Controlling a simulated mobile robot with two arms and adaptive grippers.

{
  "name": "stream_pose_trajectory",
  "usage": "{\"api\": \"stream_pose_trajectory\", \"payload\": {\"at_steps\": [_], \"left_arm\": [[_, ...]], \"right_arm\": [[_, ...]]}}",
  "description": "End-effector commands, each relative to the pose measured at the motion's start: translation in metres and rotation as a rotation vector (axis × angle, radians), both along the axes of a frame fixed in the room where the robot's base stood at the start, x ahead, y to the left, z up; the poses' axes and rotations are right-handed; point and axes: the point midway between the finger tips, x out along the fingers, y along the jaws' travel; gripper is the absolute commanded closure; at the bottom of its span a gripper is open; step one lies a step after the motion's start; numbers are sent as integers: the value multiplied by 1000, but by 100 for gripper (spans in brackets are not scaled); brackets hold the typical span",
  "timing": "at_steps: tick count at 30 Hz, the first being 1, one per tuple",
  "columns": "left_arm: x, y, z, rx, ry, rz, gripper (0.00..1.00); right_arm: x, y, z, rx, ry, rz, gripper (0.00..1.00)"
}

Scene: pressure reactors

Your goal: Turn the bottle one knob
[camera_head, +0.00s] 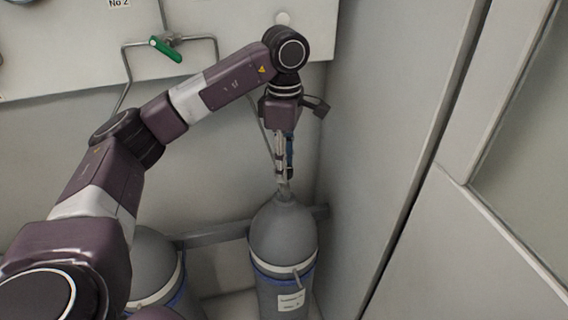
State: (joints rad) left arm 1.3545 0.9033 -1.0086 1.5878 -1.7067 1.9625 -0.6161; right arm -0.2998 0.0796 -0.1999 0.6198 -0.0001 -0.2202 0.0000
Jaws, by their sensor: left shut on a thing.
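A grey gas bottle (283,238) stands upright in the corner, with a white label and a blue band on its body. My left arm comes in from the left and reaches over it. My left gripper (284,178) points down at the top of this bottle and is shut on the knob at its neck. The knob itself is mostly hidden by the fingers. A second grey bottle (152,262) stands to the left, partly hidden behind my arm. I cannot read which bottle is number one. My right gripper is not in view.
A green-handled valve (165,48) on a bent pipe is on the wall panel at the upper left. A grey rail (212,236) runs behind the bottles. A grey wall panel (375,130) stands close on the right of the bottle, with little room between.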

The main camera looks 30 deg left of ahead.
Motion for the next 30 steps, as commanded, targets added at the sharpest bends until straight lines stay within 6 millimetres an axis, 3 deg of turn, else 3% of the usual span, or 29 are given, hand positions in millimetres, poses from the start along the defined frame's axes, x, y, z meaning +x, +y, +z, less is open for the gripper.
{"api": "stream_pose_trajectory", "payload": {"at_steps": [21, 22, 26, 30], "left_arm": [[2, 0, 3, -2, -10, 77, 93], [2, 0, 3, -3, -10, 77, 67], [2, 0, 2, -1, -8, 76, 52], [1, 0, 2, -1, -6, 75, 51]], "right_arm": [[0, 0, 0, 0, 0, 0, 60], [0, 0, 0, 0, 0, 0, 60], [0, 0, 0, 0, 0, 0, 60], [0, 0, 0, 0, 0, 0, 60]]}}
